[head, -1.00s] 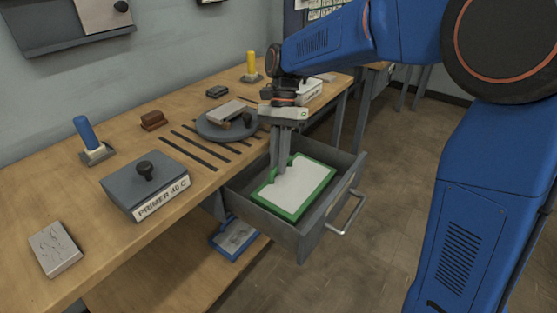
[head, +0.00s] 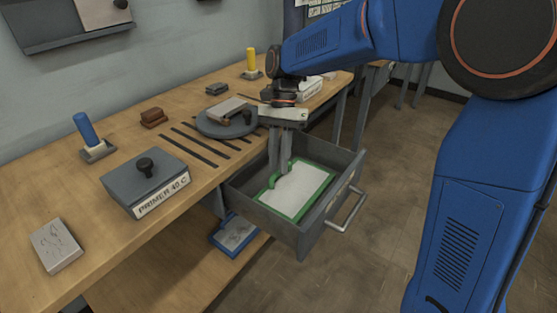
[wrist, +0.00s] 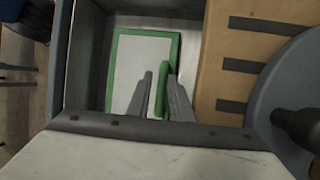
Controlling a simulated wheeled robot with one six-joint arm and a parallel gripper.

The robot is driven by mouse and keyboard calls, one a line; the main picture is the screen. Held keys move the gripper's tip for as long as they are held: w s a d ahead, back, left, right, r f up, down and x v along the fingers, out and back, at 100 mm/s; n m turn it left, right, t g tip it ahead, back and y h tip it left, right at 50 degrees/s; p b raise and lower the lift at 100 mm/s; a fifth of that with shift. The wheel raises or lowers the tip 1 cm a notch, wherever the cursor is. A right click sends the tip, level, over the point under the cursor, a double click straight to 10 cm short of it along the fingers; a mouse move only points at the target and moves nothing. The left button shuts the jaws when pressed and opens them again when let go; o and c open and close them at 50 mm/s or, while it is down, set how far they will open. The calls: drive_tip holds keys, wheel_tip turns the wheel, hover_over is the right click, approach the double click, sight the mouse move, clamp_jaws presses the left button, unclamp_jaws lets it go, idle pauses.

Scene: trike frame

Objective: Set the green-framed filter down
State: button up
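The green-framed filter (head: 312,190) has a pale panel and a green handle, and lies flat inside the open grey drawer (head: 339,187). It also shows in the wrist view (wrist: 132,62), along with the drawer's wall (wrist: 83,60). My gripper (head: 279,172) points down into the drawer at the filter's handle side. In the wrist view its two fingers (wrist: 159,82) stand on either side of the green handle, with a narrow gap visible at the left finger. The gripper looks open around the handle. The filter's underside and its contact with the drawer floor are hidden.
The workbench (head: 100,245) borders the drawer on the left. A grey turntable (head: 216,129) and a box marked PRIMER 40 C (head: 150,183) stand on it. The drawer's bar handle (head: 347,211) sticks out over clear floor. A blue-framed filter (head: 236,234) lies below.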

drive_tip(key=shift+r, duration=0.35)
drive_tip(key=v, duration=1.2)
drive_tip(key=shift+r, duration=0.25)
drive_tip(key=shift+d, duration=0.1)
drive_tip(key=s+d+n+t, duration=0.1)
drive_tip(key=s+d, duration=0.3)
drive_tip(key=d, duration=0.1)
drive_tip(key=s+d+n+t, duration=0.1)
drive_tip(key=s+d+t, duration=0.1)
drive_tip(key=s+d, duration=0.2)
drive_tip(key=s+d+f+n+t, duration=0.1)
drive_tip(key=s+d, duration=0.3)
drive_tip(key=d, duration=0.2)
drive_tip(key=shift+s+d+f+n+t, duration=0.1)
drive_tip(key=shift+d+n+t, duration=0.2)
drive_tip(key=shift+t, duration=0.1)
drive_tip(key=s+d+f+n+t+h, duration=0.1)
drive_tip(key=s+d+f+n+t, duration=0.3)
drive_tip(key=s+d+f, duration=0.6)
drive_tip(key=s, duration=0.3)
drive_tip(key=shift+s+t, duration=0.2)
drive_tip(key=shift+t, duration=0.2)
